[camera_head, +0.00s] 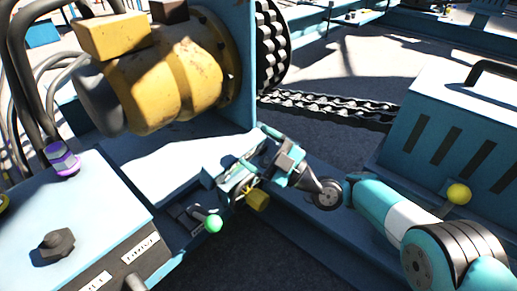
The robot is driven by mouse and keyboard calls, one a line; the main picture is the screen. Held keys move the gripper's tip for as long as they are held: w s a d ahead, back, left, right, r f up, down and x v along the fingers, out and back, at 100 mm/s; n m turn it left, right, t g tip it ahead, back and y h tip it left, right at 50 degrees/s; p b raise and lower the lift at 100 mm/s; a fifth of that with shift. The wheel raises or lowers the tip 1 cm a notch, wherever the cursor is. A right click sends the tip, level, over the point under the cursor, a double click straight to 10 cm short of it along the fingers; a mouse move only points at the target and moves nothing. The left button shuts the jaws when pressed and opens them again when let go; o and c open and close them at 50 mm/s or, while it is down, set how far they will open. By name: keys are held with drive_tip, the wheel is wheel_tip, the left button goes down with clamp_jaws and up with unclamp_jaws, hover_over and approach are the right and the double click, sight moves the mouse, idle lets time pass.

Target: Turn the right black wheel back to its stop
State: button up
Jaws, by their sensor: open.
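A black wheel (57,243) with a raised hub sits on the blue panel (110,205) at lower left.
A yellow motor (170,85) and hoses (20,60) stand behind the panel. A purple-ringed fitting (62,160) rises from its back. A chain (330,106) runs to the right. A vented blue box (450,130) and a yellow ball (458,194) are at right.

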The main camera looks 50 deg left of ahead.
drive_tip(key=shift+c, duration=0.4)
drive_tip(key=m+t+h+b, duration=0.4)
drive_tip(key=m+b, duration=0.6)
drive_tip(key=m, duration=0.8)
approach(264, 206)
drive_tip(key=f+t+y, duration=0.1)
drive_tip(key=a+b, duration=0.1)
drive_tip(key=a, duration=0.2)
drive_tip(key=s+a+b, duration=0.1)
drive_tip(key=a, duration=0.3)
drive_tip(key=a+b, duration=0.2)
drive_tip(key=a, duration=0.1)
drive_tip(key=shift+s+a, duration=0.3)
drive_tip(key=shift+a+r, duration=0.2)
drive_tip(key=shift+a, duration=0.45)
drive_tip(key=c, duration=1.2)
